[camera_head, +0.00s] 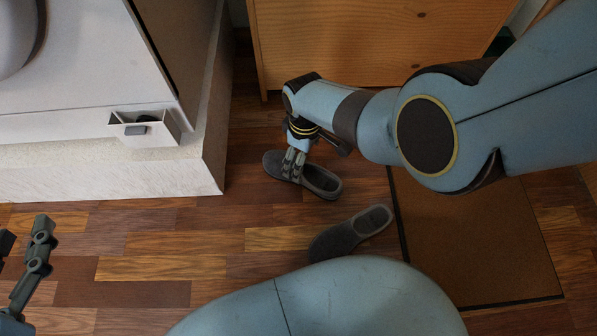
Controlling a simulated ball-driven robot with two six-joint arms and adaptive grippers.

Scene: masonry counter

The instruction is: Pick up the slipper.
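Two dark grey slippers lie on the wooden floor. The farther slipper (322,181) is under my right gripper (293,168), with its toe to the left and its opening to the right. The two fingers point down close together at the slipper's upper. Whether they grip the material or only rest at it cannot be told. The nearer slipper (345,233) lies closer to my body, with nothing on it. My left gripper (23,238) is at the lower left, partly cut off by the frame edge, with its fingers apart and empty, away from both slippers.
A wooden cabinet (340,40) stands behind the farther slipper. A white masonry counter (110,172) with a small open box (146,127) is at the left. A brown mat (480,240) lies at the right. The floor (170,243) at the left centre is clear.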

